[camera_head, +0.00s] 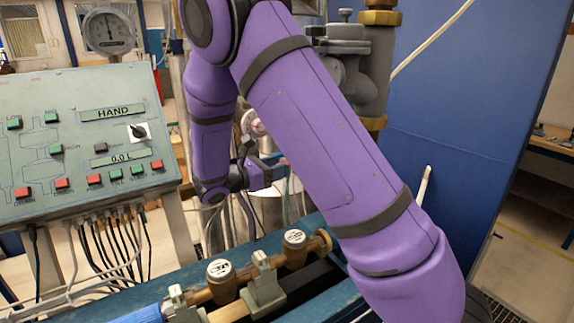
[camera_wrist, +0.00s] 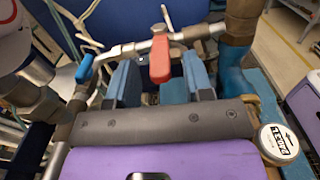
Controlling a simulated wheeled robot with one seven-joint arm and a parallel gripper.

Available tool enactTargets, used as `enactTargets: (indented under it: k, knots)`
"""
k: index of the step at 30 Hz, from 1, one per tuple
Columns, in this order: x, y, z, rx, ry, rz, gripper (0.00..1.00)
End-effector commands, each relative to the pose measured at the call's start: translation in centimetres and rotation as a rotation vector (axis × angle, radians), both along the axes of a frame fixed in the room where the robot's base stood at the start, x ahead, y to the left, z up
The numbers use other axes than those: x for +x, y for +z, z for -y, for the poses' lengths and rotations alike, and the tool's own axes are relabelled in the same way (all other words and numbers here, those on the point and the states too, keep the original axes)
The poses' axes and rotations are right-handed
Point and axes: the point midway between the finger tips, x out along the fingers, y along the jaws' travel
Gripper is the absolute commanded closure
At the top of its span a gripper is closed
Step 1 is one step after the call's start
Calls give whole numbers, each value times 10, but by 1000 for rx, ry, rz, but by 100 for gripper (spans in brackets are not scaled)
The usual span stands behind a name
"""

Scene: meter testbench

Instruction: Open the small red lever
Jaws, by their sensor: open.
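The small red lever (camera_wrist: 160,60) shows in the wrist view on a metal pipe, its handle pointing down toward my gripper. My gripper (camera_wrist: 158,80) is open, with one blue-grey finger on each side of the lever's line. The lever's lower end appears between or just beyond the fingertips. I cannot tell whether either finger touches it. In the head view, my purple arm reaches across the bench and largely hides the lever area.
A blue lever (camera_wrist: 84,67) sits left of the red one on the same piping. A round-capped meter (camera_wrist: 279,141) is close at lower right. In the head view, a control panel (camera_head: 75,130) stands left, two brass meters line the bench, and a blue partition (camera_head: 470,110) is at right.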

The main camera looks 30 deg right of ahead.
Motion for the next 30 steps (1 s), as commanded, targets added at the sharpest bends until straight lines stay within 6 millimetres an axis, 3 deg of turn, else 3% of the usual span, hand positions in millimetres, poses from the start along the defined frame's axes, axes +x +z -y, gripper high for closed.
enactTargets:
  k: [7, 19, 25, 30]
  knots:
    - [0, 0, 29, 1, -1, 1, 53]
    - [0, 0, 35, 1, 0, 1, 53]
    - [0, 0, 35, 1, 0, 1, 99]
    - [0, 0, 35, 1, 1, 1, 100]
